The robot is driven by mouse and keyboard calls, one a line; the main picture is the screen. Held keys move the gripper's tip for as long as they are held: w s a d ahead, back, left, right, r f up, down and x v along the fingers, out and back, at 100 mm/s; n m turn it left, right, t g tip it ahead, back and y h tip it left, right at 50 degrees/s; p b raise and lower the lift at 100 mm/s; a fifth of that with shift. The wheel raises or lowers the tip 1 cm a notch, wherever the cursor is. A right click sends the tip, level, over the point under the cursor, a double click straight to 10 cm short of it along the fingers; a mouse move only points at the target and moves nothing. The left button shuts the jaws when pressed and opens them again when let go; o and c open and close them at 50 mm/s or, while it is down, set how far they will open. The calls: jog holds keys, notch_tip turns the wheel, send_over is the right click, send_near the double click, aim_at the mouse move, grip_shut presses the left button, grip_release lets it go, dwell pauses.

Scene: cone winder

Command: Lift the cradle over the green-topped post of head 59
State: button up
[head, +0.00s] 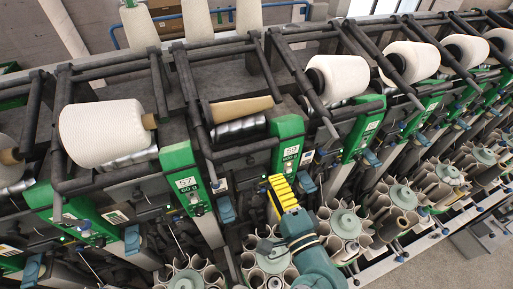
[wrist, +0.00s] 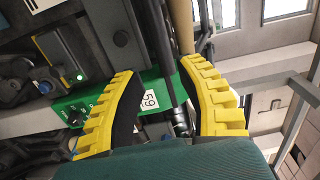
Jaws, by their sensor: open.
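The green-topped post of head 59 (head: 289,135) stands near the middle of the head view, with its white 59 label on the green face. The wrist view shows the same label (wrist: 149,101) between my fingers. The black cradle (head: 190,92) of this head frames a bare tan tube (head: 241,108). In the wrist view a dark bar (wrist: 161,48), apparently part of the cradle, runs down between my fingers. My gripper (head: 283,192) has yellow fingers and is just below the post in the head view. It is open (wrist: 166,105), and I cannot tell whether it touches the bar.
A post marked 57 (head: 187,185) stands to the left, with a full white cone (head: 102,133) beside it. Another full cone (head: 338,77) sits to the right in its own cradle. Round holders with tubes (head: 345,222) line the front below. Black bars crowd the space above.

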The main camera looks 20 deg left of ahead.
aim_at(255, 147)
jog(key=p+x, duration=0.1)
jog(key=x, duration=1.2)
jog(key=shift+a+p, duration=0.15)
jog(key=shift+p, duration=0.2)
jog(key=shift+s, duration=0.1)
